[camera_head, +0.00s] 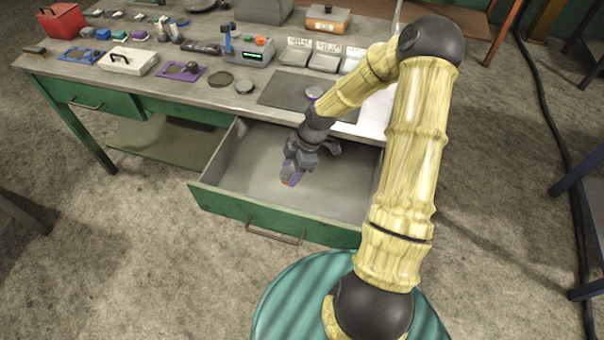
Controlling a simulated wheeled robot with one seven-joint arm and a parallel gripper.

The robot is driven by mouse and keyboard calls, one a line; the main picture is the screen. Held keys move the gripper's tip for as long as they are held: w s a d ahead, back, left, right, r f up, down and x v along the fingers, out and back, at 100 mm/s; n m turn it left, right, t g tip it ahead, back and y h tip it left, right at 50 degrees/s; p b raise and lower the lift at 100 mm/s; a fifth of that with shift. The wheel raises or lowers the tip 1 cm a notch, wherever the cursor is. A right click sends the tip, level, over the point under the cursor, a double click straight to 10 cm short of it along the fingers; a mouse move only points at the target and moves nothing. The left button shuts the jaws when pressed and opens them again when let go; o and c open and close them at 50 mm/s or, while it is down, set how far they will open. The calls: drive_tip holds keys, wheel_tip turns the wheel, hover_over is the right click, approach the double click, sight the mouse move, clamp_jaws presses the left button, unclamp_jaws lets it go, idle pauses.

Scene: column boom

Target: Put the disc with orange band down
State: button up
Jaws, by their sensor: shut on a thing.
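My gripper (294,168) points down over the open drawer (335,190) of the green workbench. The visible drawer floor is otherwise bare grey.
The drawer's green front (230,207) and walls enclose the gripper's space.

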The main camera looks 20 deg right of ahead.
idle(0.3)
hover_over(289, 196)
drive_tip(key=d, duration=0.1)
drive_tip(key=shift+w+d+f, duration=0.1)
drive_tip(key=shift+f, duration=1.45)
drive_tip(key=shift+d+f, duration=0.1)
drive_tip(key=shift+f, duration=1.45)
drive_tip(key=shift+f, duration=1.85)
drive_tip(key=shift+f, duration=0.1)
drive_tip(key=o, duration=1.3)
drive_tip(key=shift+o, duration=0.2)
